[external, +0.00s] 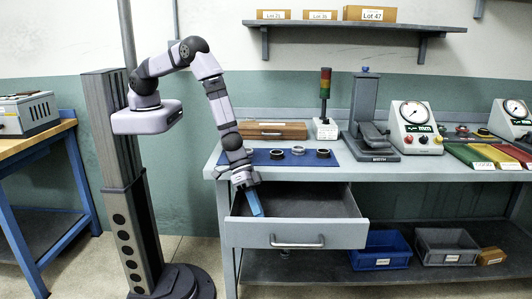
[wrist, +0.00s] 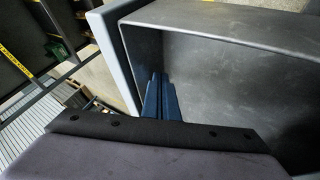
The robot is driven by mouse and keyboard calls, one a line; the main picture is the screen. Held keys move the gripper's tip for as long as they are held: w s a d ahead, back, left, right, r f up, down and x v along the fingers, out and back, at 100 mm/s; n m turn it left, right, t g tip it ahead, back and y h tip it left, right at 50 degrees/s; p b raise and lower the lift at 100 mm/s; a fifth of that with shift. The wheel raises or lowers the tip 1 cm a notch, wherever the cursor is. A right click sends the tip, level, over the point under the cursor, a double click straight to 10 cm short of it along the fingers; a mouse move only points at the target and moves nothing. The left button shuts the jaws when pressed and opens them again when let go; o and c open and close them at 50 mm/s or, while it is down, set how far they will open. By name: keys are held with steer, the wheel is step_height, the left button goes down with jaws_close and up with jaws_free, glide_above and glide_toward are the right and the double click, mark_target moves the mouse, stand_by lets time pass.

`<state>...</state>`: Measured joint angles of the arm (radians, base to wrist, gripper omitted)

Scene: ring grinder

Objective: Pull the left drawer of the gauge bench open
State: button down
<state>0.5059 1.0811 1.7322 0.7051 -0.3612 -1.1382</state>
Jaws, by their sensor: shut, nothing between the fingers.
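The left drawer (external: 345,236) of the grey gauge bench (external: 213,173) stands pulled out, with its empty dark inside showing. Its bar handle (external: 297,244) is on the front panel. My gripper (external: 258,211) points down into the open drawer, behind the front panel and toward its left side. Its blue fingers (wrist: 160,98) are shut together with nothing between them. In the wrist view the drawer (wrist: 235,65) fills the right part, and the fingers are close to its front wall; I cannot tell whether they touch it.
On the bench top a blue mat (external: 262,160) holds several rings, with a wooden box (external: 272,130) behind. A gauge (external: 412,125) and a stand (external: 367,125) are farther right. A blue bin (external: 378,252) and a grey bin (external: 446,246) are on the lower shelf.

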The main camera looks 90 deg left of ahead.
mark_target(260, 232)
steer(key=shift+d, duration=0.3)
steer(key=d, duration=0.5)
steer(key=shift+a, duration=0.1)
stand_by(0.3)
steer(key=shift+a+p, duration=0.3)
steer(key=shift+a, duration=0.1)
steer(key=a+p, duration=0.1)
steer(key=a, duration=0.2)
steer(key=shift+a+r, duration=0.1)
steer(key=shift+a, duration=0.25)
steer(key=b+v, duration=0.1)
steer(key=v, duration=0.8)
steer(key=shift+s+r+b, duration=0.15)
steer(key=shift+r+b, duration=0.15)
steer(key=shift+b, duration=0.05)
